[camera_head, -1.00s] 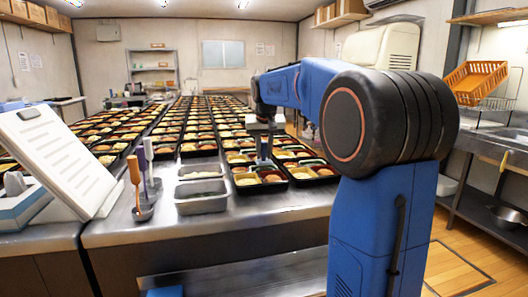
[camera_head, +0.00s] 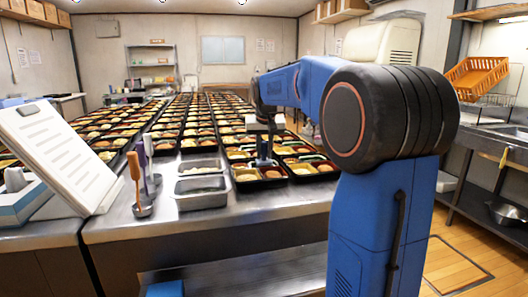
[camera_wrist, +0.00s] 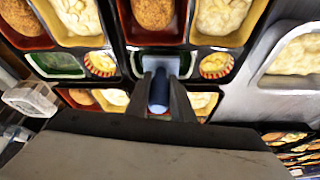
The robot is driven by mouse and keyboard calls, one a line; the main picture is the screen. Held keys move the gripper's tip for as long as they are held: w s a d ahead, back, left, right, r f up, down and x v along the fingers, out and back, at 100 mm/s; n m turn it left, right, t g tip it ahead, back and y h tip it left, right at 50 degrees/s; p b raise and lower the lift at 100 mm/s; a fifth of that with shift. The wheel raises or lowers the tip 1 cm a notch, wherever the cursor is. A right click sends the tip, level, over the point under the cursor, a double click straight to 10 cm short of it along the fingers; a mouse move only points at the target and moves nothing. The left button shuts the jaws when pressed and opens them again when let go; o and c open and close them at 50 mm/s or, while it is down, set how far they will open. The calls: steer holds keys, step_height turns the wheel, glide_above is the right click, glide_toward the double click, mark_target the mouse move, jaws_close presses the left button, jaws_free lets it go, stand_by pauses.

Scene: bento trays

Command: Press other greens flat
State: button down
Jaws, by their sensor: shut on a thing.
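My gripper (camera_wrist: 160,100) is shut on a blue-handled press tool (camera_wrist: 158,90) with a flat grey-blue foot. In the head view the tool (camera_head: 264,150) stands roughly upright over a near bento tray (camera_head: 247,187). Other greens (camera_wrist: 58,65) lie uncovered in a compartment of the neighbouring tray at left.
Many filled bento trays stand in rows behind. Steel pans (camera_head: 201,198) sit left of the tray, and another with pale food (camera_wrist: 295,55) shows at right in the wrist view. An orange-handled utensil (camera_head: 134,170) stands farther left. The counter's front strip is clear.

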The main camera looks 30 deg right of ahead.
mark_target(264, 142)
steer(key=shift+f, duration=0.5)
steer(key=shift+s+r, duration=0.15)
steer(key=shift+s, duration=0.05)
steer(key=shift+f, duration=0.3)
steer(key=shift+w+f, duration=0.1)
steer(key=shift+f, duration=0.05)
stand_by(0.5)
steer(key=shift+r, duration=0.25)
stand_by(0.6)
steer(key=shift+w+r, duration=0.1)
steer(key=shift+r, duration=3.95)
